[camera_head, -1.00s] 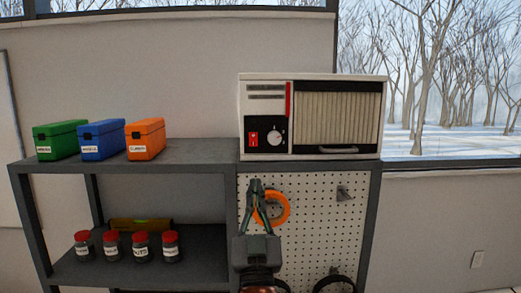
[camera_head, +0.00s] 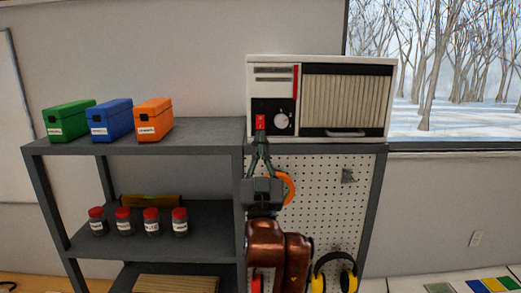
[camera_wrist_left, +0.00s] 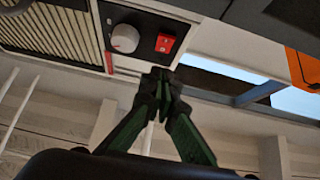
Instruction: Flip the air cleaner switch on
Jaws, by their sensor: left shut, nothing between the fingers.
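The air cleaner (camera_head: 347,135) is a white box with a ribbed grille, standing on top of the shelf unit. Its black panel carries a red switch (camera_head: 260,121) and a round knob (camera_head: 281,120). The red switch also shows in the left wrist view (camera_wrist_left: 165,43), beside the knob (camera_wrist_left: 125,38). My left gripper (camera_head: 261,140) is shut and empty, pointing up just below the switch. In the left wrist view its fingertips (camera_wrist_left: 161,78) are together, a little below the switch; I cannot tell whether they touch the panel. My right gripper is not in view.
Green (camera_head: 68,121), blue (camera_head: 110,120) and orange (camera_head: 153,119) boxes stand on the shelf top (camera_head: 190,133). Below it are several red-lidded jars. The pegboard (camera_head: 325,210) behind my arm holds an orange ring (camera_head: 288,187) and yellow ear muffs (camera_head: 319,280).

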